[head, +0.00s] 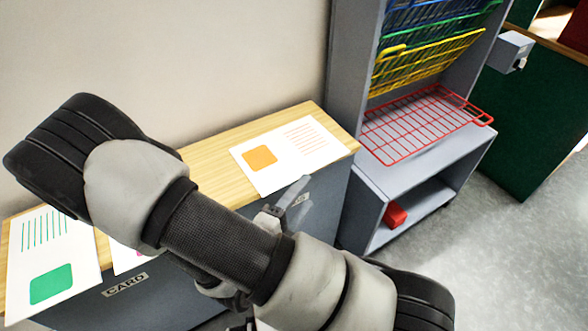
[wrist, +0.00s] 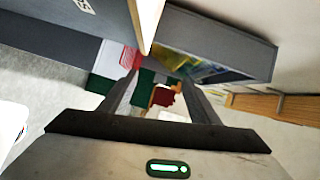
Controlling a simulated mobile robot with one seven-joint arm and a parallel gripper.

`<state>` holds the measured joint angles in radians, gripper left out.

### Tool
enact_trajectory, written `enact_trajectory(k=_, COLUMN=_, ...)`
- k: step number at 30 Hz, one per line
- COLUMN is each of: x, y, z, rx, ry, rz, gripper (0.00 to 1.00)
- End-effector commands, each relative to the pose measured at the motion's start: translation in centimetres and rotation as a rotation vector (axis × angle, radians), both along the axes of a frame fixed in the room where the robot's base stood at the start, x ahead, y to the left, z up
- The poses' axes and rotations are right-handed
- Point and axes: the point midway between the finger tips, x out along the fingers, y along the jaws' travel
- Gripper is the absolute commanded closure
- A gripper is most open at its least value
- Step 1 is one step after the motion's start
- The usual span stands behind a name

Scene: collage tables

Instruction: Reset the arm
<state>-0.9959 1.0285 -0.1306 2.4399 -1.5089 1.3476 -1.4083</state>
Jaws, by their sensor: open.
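My arm crosses the head view from upper left to lower right, in front of the wood-topped table. My gripper (head: 284,204) shows beyond the forearm, near the front edge of the table, partly hidden by the arm. In the wrist view my gripper (wrist: 160,92) has its two fingers spread apart, with nothing held between them. The wrist view is tilted and looks past grey furniture toward the green panel and the red wire rack (wrist: 121,55).
A wood-topped grey table (head: 205,155) holds a white card with an orange square (head: 290,150) and one with a green square (head: 52,255). A third card is mostly hidden. A grey shelf (head: 345,110) with coloured wire racks stands right. Grey floor (head: 480,230) is clear.

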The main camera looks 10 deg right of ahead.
Motion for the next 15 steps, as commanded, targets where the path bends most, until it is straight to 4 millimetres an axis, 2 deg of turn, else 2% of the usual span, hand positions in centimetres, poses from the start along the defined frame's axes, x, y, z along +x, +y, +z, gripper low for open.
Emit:
enact_trajectory(k=5, x=0.0, y=0.0, z=0.1, rx=0.004, ry=-0.003, rz=-0.004, gripper=0.44)
enact_trajectory(k=8, x=-0.1, y=-0.6, z=0.8, rx=0.055, ry=-0.042, rz=-0.056, gripper=0.44)
enact_trajectory(k=11, x=-0.7, y=-2.1, z=2.5, rx=0.195, ry=-0.155, rz=-0.197, gripper=0.44)
enact_trajectory(k=15, x=-3.0, y=-5.1, z=5.5, rx=0.492, ry=-0.43, rz=-0.52, gripper=0.44)
